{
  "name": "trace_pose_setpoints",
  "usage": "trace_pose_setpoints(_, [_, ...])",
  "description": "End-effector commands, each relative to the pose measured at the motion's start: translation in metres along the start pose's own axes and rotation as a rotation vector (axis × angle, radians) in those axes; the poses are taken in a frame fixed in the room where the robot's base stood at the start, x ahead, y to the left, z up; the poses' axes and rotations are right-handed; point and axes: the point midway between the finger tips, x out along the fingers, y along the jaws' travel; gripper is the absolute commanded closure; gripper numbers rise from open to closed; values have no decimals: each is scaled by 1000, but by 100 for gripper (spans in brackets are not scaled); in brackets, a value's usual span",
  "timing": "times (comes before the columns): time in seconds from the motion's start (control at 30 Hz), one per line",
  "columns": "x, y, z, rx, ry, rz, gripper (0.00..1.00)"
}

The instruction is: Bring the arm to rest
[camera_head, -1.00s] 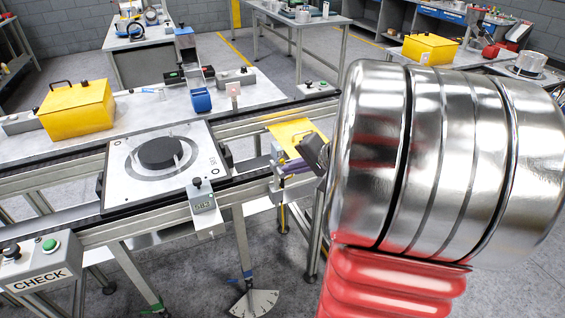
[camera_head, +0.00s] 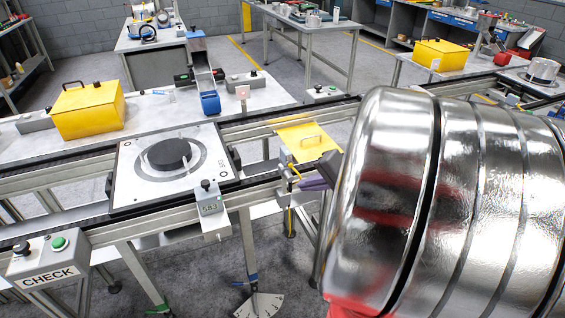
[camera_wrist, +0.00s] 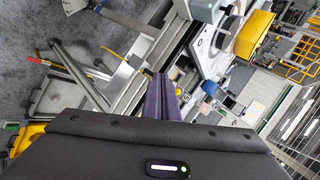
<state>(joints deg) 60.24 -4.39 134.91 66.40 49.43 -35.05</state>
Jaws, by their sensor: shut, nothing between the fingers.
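My gripper (camera_head: 316,181) shows in the head view just left of the large shiny arm links that fill the right side. Its purple fingers are together and empty, beside the conveyor's front rail. In the wrist view the purple fingers (camera_wrist: 160,97) point up the picture toward the rail, with nothing between them. My arm's links hide part of the gripper's body in the head view.
A pallet (camera_head: 135,185) with a dark round disc (camera_head: 170,153) sits on the conveyor. A yellow box (camera_head: 87,110) stands on the bench behind. A yellow panel (camera_head: 309,140) lies close to the gripper. A CHECK button box (camera_head: 48,262) is at lower left.

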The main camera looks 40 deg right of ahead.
Motion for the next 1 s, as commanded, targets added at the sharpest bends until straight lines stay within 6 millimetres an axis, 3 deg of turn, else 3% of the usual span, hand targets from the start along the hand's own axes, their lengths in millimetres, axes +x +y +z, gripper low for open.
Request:
trace_pose_setpoints(0.73, [1,-1,2,-5,-3,1,100])
trace_pose_setpoints(0.87, [3,-10,15,-41,-31,12,100])
trace_pose_setpoints(1.0, [6,-26,46,-127,-92,38,100])
